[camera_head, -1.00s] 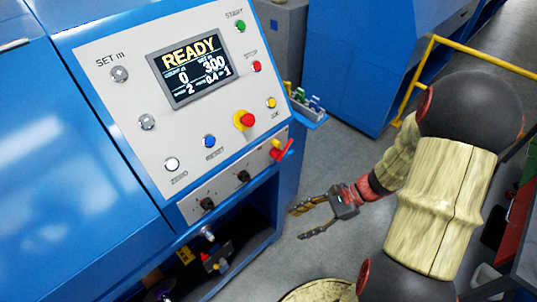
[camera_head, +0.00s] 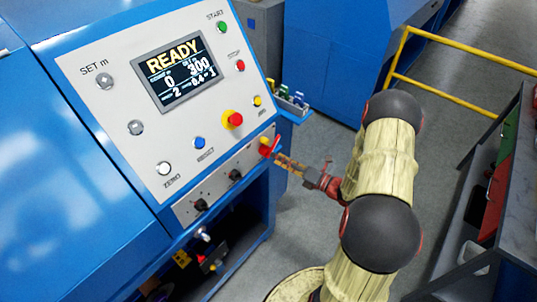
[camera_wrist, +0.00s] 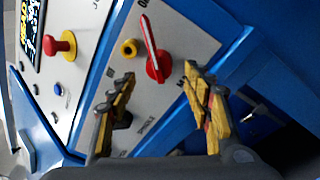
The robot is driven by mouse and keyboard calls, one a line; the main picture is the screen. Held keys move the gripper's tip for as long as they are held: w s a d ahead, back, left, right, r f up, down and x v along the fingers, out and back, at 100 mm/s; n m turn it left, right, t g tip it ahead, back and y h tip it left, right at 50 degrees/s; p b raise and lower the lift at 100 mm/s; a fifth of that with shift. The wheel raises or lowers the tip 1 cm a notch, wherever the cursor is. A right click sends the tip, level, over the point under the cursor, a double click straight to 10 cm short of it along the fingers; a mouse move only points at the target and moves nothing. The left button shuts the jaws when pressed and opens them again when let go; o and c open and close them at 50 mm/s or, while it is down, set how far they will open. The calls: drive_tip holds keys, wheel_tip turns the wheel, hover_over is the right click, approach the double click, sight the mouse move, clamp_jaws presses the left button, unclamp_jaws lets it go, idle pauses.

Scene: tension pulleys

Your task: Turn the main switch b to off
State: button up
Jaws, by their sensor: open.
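The main switch b (camera_head: 272,147) is a red rotary handle at the right end of the lower strip of the blue machine's control panel. In the wrist view the switch (camera_wrist: 157,66) has a round red base and a long handle with a pale edge, pointing up and slightly left. My gripper (camera_head: 281,157) is close to the switch from the right. In the wrist view my gripper (camera_wrist: 160,74) has its two yellow-black fingers spread, one to each side below the switch base. I see no clear contact. The lettering around the switch is cut off or blurred.
A red emergency button (camera_head: 235,119) on a yellow base sits above the switch, with a yellow button (camera_head: 257,100) nearby. Two black knobs (camera_head: 235,174) lie left of the switch. A small tray (camera_head: 291,103) juts from the machine's side. Open floor lies right of the machine.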

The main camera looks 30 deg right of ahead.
sight(269, 154)
drive_tip(key=x, duration=0.5)
drive_tip(key=shift+b, duration=0.35)
drive_tip(key=c, duration=0.3)
clamp_jaws()
idle(0.4)
